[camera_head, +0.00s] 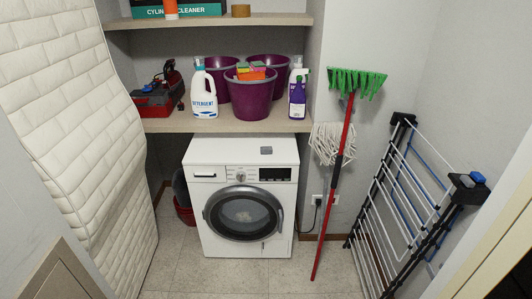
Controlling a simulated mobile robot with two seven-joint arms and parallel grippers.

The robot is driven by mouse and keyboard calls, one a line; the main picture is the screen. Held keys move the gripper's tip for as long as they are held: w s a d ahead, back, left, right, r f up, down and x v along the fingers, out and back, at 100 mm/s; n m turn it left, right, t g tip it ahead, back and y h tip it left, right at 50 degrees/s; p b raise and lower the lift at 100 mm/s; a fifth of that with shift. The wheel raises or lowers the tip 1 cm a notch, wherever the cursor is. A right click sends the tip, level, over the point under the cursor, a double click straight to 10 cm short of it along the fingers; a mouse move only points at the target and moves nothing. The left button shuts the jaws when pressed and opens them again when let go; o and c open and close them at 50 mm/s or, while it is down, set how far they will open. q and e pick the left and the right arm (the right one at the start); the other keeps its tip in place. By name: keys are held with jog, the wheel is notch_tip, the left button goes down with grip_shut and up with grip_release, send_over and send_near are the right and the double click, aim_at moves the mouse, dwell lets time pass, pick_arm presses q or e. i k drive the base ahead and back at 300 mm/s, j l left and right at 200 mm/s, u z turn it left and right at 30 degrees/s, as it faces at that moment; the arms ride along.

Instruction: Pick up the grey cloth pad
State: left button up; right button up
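A small grey flat piece, which looks like the grey cloth pad (266,150), lies on top of the white washing machine (211,150), right of the middle of its top. It is small in the view and its texture is hard to tell. Nothing lies on it. The shelf (168,126) is above and behind it. Neither of my grippers shows in the head view.
The shelf holds a detergent bottle (204,94), purple buckets (251,98), a purple bottle (297,95) and a red tool (153,104). A mop and green broom (356,82) and a drying rack (404,205) stand right; a mattress (75,100) leans left. Floor in front is clear.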

aim_at(264, 151)
jog(key=i+j, duration=0.15)
jog(key=i, duration=0.6)
jog(key=i+j, duration=0.1)
jog(key=i, duration=0.6)
